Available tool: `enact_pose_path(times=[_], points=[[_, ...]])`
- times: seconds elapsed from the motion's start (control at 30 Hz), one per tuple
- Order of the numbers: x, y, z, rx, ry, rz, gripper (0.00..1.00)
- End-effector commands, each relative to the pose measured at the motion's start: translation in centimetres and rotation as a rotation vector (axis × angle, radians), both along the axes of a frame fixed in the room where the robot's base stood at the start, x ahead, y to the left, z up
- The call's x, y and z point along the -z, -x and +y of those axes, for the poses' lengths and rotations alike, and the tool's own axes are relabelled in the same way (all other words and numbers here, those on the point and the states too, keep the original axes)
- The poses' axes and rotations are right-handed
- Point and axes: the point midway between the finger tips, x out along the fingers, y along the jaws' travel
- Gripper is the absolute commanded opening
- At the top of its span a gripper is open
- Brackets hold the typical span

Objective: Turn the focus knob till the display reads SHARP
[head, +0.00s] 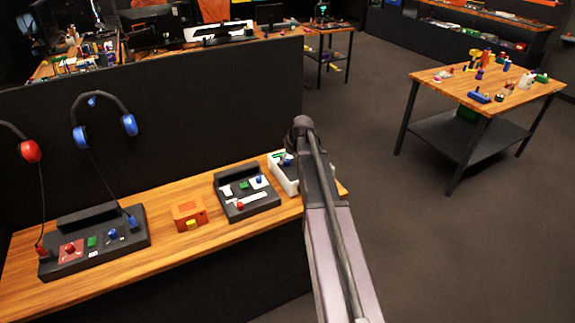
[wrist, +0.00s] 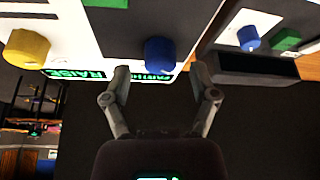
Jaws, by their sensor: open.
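In the wrist view a white panel shows a blue knob (wrist: 160,55) and a yellow knob (wrist: 27,48); I cannot read which is labelled focus. My gripper (wrist: 159,76) is open and empty, its two fingers apart on either side just below the blue knob. I cannot tell whether they touch it. A display with green lettering (wrist: 75,74) runs along the panel's edge; one part looks like RAISE, and the other is partly behind a finger and unclear. In the head view the white panel box (head: 284,180) stands at the bench's right end, partly hidden by my arm.
A dark panel (head: 245,205) with a slider and blue knob stands left of the white box. Further left are an orange box (head: 188,214) and a headset panel (head: 95,243). A dark partition (head: 190,110) rises behind the bench (head: 150,258).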

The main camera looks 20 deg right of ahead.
Motion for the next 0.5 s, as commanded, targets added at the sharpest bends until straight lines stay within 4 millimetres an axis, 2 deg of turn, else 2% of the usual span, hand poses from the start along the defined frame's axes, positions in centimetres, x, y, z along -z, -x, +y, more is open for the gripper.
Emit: enact_pose_path(times=[0.17, 0.5], points=[[1.07, -0.39, 0.09, 0.000, 0.000, 0.000, 0.76], [1.25, -0.52, 0.15, 0.000, 0.000, 0.000, 0.76]])
